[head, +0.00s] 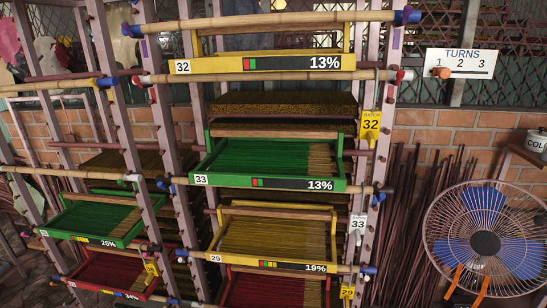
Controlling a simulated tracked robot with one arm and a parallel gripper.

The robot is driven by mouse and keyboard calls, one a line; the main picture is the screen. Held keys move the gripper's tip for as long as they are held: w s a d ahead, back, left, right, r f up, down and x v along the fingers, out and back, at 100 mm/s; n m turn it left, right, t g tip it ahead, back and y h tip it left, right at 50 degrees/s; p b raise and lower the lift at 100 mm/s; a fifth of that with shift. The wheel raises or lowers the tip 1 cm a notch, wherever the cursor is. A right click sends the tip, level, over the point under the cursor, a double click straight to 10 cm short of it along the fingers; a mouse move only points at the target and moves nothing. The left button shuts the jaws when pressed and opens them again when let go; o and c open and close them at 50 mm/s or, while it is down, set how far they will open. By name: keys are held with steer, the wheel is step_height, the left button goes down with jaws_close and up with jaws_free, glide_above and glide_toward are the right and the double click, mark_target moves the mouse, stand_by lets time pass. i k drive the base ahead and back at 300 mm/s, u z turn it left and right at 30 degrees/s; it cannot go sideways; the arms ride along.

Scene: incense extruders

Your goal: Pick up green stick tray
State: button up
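A green tray (226,181) marked 33 and 13% sits in the middle of the rack, at the picture's centre. It holds rows of green sticks, with paler sticks or bare slats at its right. A second green tray (62,234), marked 25%, sits lower in the left bay and also holds green sticks. Both trays rest on the rack behind bamboo poles. My gripper is not in view, so I cannot see whether it is open or shut.
Yellow trays marked 32 (228,64) and 29 (238,262) sit above and below tray 33. Red trays are at the bottom. Rack posts (383,160) flank the trays. A fan (485,243) stands at right, and a turns sign (459,63) hangs upper right.

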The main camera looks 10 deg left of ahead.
mark_target(292, 159)
steer(key=z, duration=2.1)
steer(key=k, duration=1.4)
steer(key=u, duration=2.05)
steer(key=i, duration=1.25)
steer(key=u, duration=0.05)
